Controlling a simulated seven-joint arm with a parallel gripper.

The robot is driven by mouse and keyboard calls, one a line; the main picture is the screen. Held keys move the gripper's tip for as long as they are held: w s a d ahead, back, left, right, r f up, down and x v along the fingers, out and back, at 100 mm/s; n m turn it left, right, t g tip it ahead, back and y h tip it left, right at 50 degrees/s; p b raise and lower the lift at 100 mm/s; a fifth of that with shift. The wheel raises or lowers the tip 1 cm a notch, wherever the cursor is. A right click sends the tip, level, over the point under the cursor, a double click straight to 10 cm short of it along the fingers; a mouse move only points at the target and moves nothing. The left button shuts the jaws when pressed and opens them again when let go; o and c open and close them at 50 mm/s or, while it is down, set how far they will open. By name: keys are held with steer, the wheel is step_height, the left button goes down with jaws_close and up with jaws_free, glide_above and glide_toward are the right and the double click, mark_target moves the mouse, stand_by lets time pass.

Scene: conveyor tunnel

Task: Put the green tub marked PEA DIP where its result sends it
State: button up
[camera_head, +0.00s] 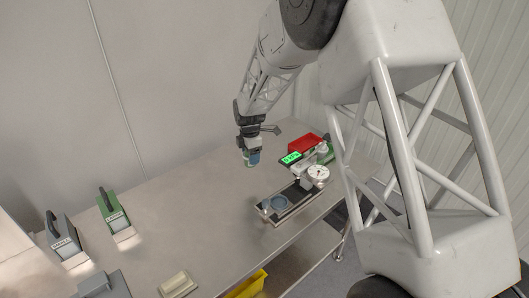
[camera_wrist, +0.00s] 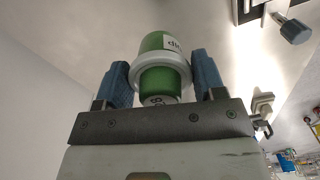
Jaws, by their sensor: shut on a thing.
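My gripper (camera_head: 251,159) is shut on the green tub (camera_wrist: 160,72). The wrist view shows the tub between the two blue fingers, with a pale flange and a white label whose lettering is only partly visible and upside down. A second white mark is at its near end. In the head view the tub is small and mostly hidden by the fingers, just over the back part of the steel table (camera_head: 200,190). I cannot tell its exact height. A small green lit display (camera_head: 291,157) stands right of my gripper, with text too small to read surely.
A plate fixture (camera_head: 299,204) with a round blue-grey ring and a dial gauge (camera_head: 318,172) lies in front of my gripper. A red bin (camera_head: 304,143) is behind. Green (camera_head: 115,218) and grey (camera_head: 66,249) handled units stand left. A yellow bin (camera_head: 248,285) is below. The table's middle is clear.

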steer(key=w+d+m, duration=0.9)
steer(key=w+d, duration=0.1)
steer(key=w, duration=0.4)
steer(key=m, duration=0.9)
glide_above(305, 147)
steer(key=shift+s+d+r, duration=0.1)
steer(key=shift+r, duration=0.35)
steer(key=shift+f, duration=3.1)
steer(key=shift+f, duration=0.1)
steer(key=shift+f, duration=1.8)
steer(key=shift+f, duration=0.1)
